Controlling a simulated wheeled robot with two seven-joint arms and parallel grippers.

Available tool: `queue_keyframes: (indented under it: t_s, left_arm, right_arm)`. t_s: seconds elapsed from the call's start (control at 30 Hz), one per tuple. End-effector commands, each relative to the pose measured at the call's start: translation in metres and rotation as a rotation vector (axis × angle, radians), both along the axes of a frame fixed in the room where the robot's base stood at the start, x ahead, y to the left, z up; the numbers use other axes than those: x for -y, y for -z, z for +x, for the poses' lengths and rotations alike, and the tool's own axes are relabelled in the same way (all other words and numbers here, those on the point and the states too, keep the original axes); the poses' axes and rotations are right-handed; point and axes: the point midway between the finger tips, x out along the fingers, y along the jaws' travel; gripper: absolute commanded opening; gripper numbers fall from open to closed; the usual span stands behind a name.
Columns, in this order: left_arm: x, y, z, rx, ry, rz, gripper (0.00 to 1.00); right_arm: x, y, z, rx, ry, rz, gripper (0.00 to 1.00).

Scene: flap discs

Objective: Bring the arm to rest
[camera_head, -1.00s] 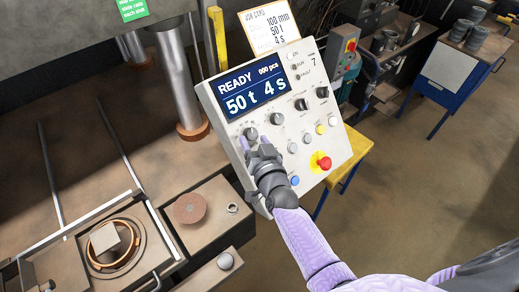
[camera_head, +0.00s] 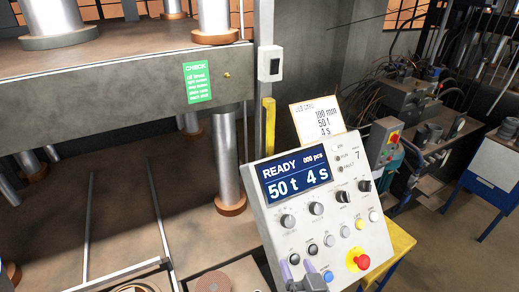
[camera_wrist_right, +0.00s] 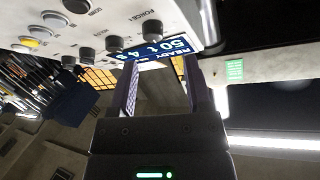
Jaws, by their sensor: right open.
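My right gripper (camera_head: 300,270) shows at the bottom edge of the head view, in front of the lower left part of the control panel (camera_head: 372,228). In the right wrist view the same gripper (camera_wrist_right: 160,85) has its two fingers apart with nothing between them. The panel's knobs (camera_wrist_right: 152,28) and its display (camera_wrist_right: 178,43) lie beyond the fingers there. The display (camera_head: 296,178) reads READY, 50 t, 4 s. Most of my right arm is below the picture. My left gripper is not in view.
A press with steel columns (camera_head: 228,155) stands at the left. A job card (camera_head: 318,118) stands above the panel, and a red stop button (camera_head: 358,260) is on it. A yellow stand (camera_head: 400,240) is at its right. Open floor (camera_head: 440,215) lies farther right.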

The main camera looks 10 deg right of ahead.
Motion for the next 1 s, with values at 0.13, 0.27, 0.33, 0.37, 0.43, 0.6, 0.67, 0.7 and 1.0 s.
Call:
queue_keyframes:
  t_s: [0.13,0.27,0.33,0.37,0.43,0.6,0.67,0.7,1.0]
  left_arm:
    - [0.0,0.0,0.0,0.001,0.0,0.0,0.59]
    - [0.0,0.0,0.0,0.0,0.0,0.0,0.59]
    - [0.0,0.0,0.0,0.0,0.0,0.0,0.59]
    - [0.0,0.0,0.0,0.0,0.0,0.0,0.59]
    - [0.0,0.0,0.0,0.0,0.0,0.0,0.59]
    - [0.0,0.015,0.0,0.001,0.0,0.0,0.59]
    - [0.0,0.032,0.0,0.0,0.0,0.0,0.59]
    - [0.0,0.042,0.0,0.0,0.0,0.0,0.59]
    - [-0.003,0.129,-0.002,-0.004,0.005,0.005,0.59]
  right_arm:
    - [-0.013,0.012,-0.034,-0.3,-0.176,-0.122,0.63]
    - [-0.008,0.02,-0.072,-0.555,-0.249,-0.227,0.63]
    - [-0.001,0.021,-0.093,-0.678,-0.262,-0.274,0.63]
    - [0.002,0.021,-0.103,-0.728,-0.265,-0.293,0.63]
    - [0.01,0.018,-0.124,-0.84,-0.262,-0.334,0.63]
    - [0.029,0.034,-0.164,-1.062,-0.233,-0.4,0.63]
    - [0.028,0.069,-0.161,-1.07,-0.237,-0.399,0.63]
    - [0.028,0.089,-0.159,-1.075,-0.239,-0.4,0.63]
    - [0.028,0.271,-0.166,-1.133,-0.26,-0.408,0.63]
